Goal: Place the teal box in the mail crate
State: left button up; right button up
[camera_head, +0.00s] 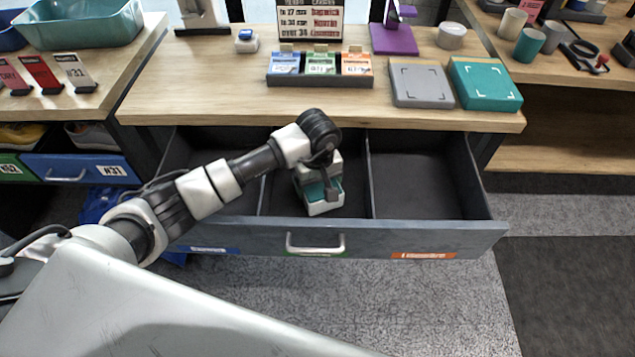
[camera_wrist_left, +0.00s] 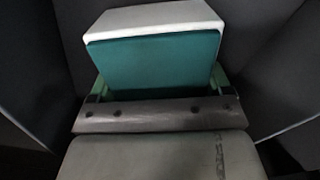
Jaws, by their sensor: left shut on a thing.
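The teal box (camera_head: 313,192), with white sides, is inside the middle compartment of the open grey drawer (camera_head: 335,240). My left gripper (camera_head: 325,184) reaches down into that compartment and is shut on the box. In the left wrist view the teal face and white edge of the box (camera_wrist_left: 155,60) show just beyond the gripper (camera_wrist_left: 160,112). The gripper hides part of the box, and I cannot tell whether it touches the drawer floor. No container is clearly marked as the mail crate. My right gripper is not in view.
Dividers split the drawer; its other compartments look empty where visible. The wooden tabletop (camera_head: 220,85) above carries a grey pad (camera_head: 421,85), a teal pad (camera_head: 485,84) and a card holder (camera_head: 320,80). A blue object (camera_head: 100,205) is partly hidden on the floor at left.

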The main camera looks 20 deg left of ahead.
pick_arm(q)
jog(key=shift+f, duration=0.15)
jog(key=shift+f, duration=0.1)
jog(key=o, duration=0.9)
jog(key=shift+o, duration=0.2)
jog(key=shift+r, duration=0.35)
notch_tip(320, 180, up, 12)
jog(key=shift+f, duration=0.2)
